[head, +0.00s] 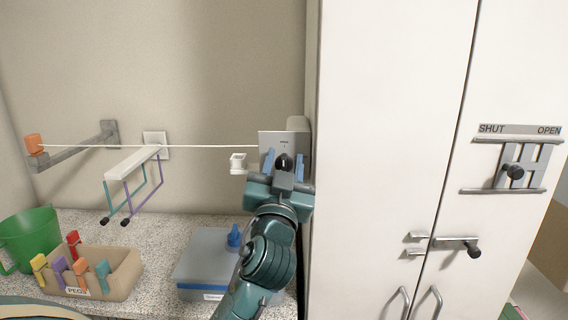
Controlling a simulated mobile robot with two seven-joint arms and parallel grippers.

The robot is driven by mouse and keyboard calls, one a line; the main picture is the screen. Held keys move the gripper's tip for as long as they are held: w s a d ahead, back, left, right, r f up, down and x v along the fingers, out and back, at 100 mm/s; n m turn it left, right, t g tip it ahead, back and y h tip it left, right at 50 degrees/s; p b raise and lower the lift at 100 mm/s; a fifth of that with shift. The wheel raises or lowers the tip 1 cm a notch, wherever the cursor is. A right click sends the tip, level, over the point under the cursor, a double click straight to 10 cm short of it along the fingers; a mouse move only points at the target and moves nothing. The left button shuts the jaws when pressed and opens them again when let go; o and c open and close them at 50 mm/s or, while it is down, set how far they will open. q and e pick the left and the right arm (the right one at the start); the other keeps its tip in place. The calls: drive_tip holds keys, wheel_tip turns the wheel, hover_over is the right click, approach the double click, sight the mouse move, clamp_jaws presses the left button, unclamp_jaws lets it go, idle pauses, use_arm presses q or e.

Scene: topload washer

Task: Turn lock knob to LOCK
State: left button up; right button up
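The black lock knob (284,161) is on the front of a grey metal box (284,138) on the side of the tall white cabinet. Small marks above the knob are too small to read. My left gripper (285,168) is in front of the box, its two blue-padded fingers spread on either side of the knob. Gaps show between the fingers and the knob, so it looks open and not clamped. My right gripper is not in view.
A taut white line (180,147) runs from the box to a wall bracket (80,149). A white hanging rack (133,163), green bucket (30,238), peg box (118,272) and grey-blue case (208,262) stand left. The white cabinet (385,130) with latches is close on the right.

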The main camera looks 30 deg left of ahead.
use_arm(q)
drive_tip(key=c, duration=0.6)
drive_tip(key=shift+c, duration=0.2)
